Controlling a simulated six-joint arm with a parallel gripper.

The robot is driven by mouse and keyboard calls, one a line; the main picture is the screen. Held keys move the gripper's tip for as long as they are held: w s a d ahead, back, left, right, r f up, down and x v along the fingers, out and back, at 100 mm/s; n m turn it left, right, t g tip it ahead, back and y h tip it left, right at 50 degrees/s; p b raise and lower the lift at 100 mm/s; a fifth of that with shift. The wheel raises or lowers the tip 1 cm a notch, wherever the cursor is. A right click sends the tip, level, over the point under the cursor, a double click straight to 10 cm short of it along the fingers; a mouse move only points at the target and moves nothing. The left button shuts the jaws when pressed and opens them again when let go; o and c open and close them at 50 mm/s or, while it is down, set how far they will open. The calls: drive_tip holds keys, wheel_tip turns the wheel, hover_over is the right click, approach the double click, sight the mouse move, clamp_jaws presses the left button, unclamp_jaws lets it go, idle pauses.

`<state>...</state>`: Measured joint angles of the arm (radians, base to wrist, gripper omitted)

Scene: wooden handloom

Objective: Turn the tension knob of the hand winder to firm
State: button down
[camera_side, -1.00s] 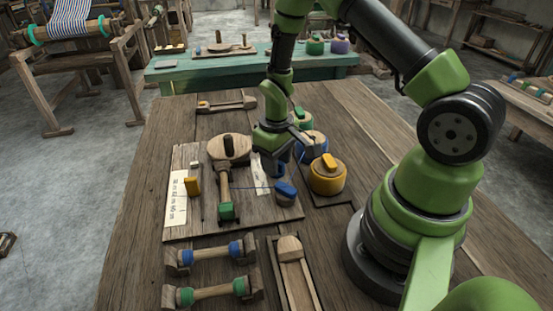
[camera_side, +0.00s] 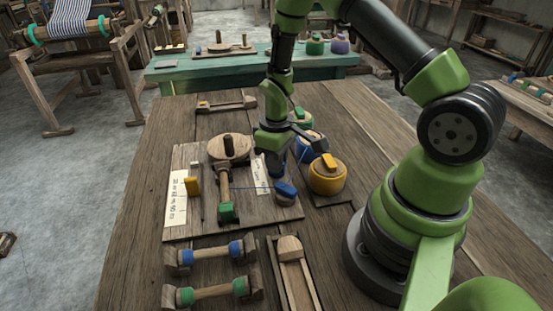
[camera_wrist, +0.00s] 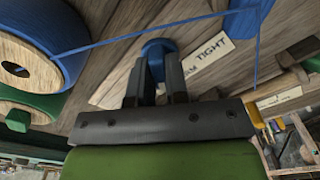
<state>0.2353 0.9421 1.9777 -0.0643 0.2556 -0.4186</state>
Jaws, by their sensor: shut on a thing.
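The hand winder's wooden board (camera_side: 240,225) lies on the table with a round wooden disc and peg (camera_side: 229,148) on it. The round blue tension knob (camera_wrist: 158,47) shows between my fingers in the wrist view. The label (camera_side: 262,175) also shows in the side view, left of my gripper. My gripper (camera_wrist: 158,75) points down at the board and is shut on the knob. In the side view my gripper (camera_side: 276,165) hides the knob. The knob's pointer direction cannot be read.
A yellow-topped spool (camera_side: 327,180) and a blue spool (camera_wrist: 40,50) stand close to my gripper. A blue thread (camera_wrist: 130,37) runs past the knob to a blue block (camera_side: 286,189). Bobbin holders (camera_side: 212,254) lie in front. The table's left edge strip is clear.

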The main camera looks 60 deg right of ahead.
drive_tip(key=n, duration=0.3)
drive_tip(key=shift+n, duration=2.1)
drive_tip(key=c, duration=1.1)
unclamp_jaws()
drive_tip(key=shift+r, duration=0.1)
wheel_tip(320, 180, up, 10)
drive_tip(key=shift+f, duration=0.1)
